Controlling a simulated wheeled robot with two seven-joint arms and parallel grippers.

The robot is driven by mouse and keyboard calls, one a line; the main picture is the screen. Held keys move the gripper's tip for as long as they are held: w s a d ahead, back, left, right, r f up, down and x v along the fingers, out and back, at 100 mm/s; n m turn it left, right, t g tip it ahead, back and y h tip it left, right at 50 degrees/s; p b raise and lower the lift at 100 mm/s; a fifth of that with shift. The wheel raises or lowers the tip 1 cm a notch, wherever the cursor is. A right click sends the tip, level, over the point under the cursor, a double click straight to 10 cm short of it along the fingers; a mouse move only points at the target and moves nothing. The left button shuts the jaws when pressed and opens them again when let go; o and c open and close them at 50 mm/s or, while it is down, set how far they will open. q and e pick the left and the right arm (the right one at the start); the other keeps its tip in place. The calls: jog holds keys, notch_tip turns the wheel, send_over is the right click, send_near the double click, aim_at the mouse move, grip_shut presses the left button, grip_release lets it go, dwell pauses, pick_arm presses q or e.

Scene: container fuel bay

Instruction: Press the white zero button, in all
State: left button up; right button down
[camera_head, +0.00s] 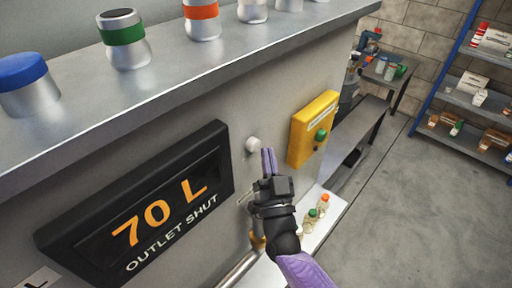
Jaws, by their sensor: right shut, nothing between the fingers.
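The white zero button (252,145) sticks out of the grey panel, between the black display and the yellow box. My right gripper (268,160) is shut and empty, its purple fingertips pointing up just to the lower right of the button in the picture. I cannot tell whether the fingertips touch the button or stand in front of the panel. The black display (150,205) reads "70 L" and "OUTLET SHUT" in orange and white. My left gripper is not in view.
A yellow box (313,125) with a green button is on the panel to the right. Several lidded canisters stand on the ledge (190,83) above. Small bottles (317,209) stand on a white shelf below. Shelving (487,85) is at the far right, with open floor before it.

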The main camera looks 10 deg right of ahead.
dwell(0.8)
dwell(0.8)
dwell(0.3)
jog(key=shift+w+a, duration=0.25)
jog(key=shift+w, duration=0.1)
